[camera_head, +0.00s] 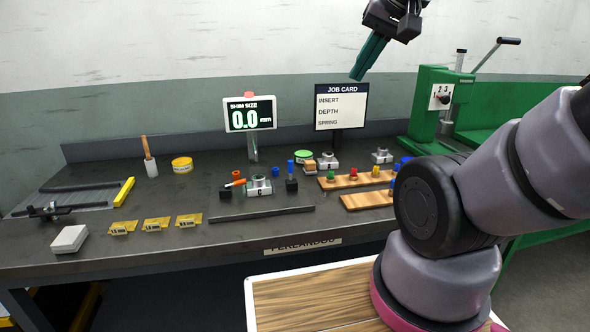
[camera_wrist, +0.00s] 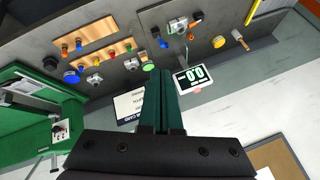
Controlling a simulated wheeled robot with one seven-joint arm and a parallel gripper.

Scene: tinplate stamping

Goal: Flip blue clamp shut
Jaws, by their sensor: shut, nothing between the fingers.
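The blue clamp (camera_head: 291,172) stands on the bench right of the grey metal block with the orange clamp; its blue handle points straight up from a dark base. In the wrist view, a blue-handled part (camera_wrist: 157,33) near the top middle looks like the same clamp. My gripper (camera_head: 357,76) is shut and empty, with green fingers, high above the bench and above the job card. It also shows in the wrist view (camera_wrist: 160,76), pointing toward the bench, well apart from the clamp.
The job card (camera_head: 341,107) and shim size display (camera_head: 249,117), reading 0.0 mm, stand behind the clamp. An orange-handled clamp (camera_head: 235,183) lies left. Wooden peg boards (camera_head: 335,181) lie right. A dark bar (camera_head: 261,214) lies in front. A green press (camera_head: 430,105) stands far right.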

